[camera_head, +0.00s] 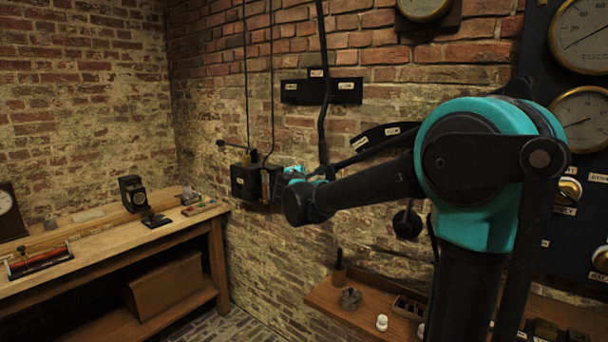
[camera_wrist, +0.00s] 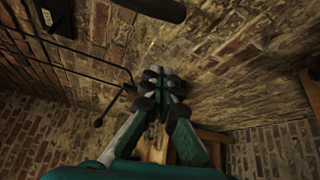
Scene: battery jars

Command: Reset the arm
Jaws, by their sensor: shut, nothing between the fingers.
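My arm, black and teal, reaches across the right half of the head view toward the brick wall. Its far end overlaps a black wall box (camera_head: 246,182), and the fingers are mostly hidden there behind the arm. In the wrist view my gripper (camera_wrist: 160,78) is shut, its fingertips together, with nothing held between them. Brick wall and a strip of wood show beyond the fingers in the wrist view.
A wooden bench (camera_head: 110,245) with small instruments stands at the left. A wooden shelf (camera_head: 330,308) with a white jar (camera_head: 382,322) lies below the arm. A dark gauge panel (camera_head: 575,160) is at the right. Cables hang down the wall to the box.

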